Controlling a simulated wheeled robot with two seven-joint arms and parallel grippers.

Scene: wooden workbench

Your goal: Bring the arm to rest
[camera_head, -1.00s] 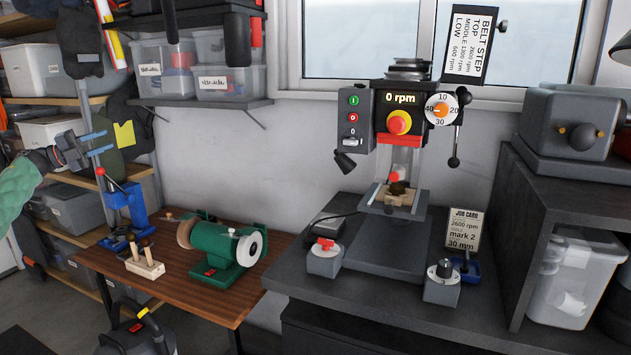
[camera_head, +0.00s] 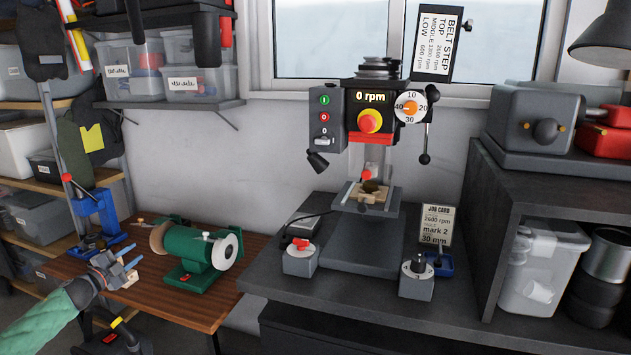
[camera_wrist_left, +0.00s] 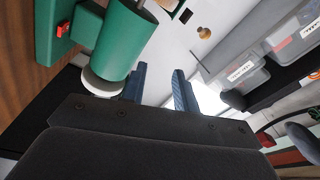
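My left gripper (camera_head: 130,257) comes in from the lower left on a green-sleeved arm. It is over the front left part of the wooden bench (camera_head: 190,306), left of the green bench grinder (camera_head: 198,260). Its two blue fingers are apart with nothing between them. In the left wrist view the fingers (camera_wrist_left: 160,85) also stand apart and empty, with the green grinder (camera_wrist_left: 125,40) beyond them at upper left. The gripper hides most of the wooden block on the bench. My right gripper is not in view.
A blue press with a red knob (camera_head: 95,215) stands behind the gripper. The drill press (camera_head: 370,120) shows 0 rpm, with a wooden piece (camera_head: 370,194) at its table. A job card (camera_head: 437,224) stands on the dark bench. Shelves with bins are at left.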

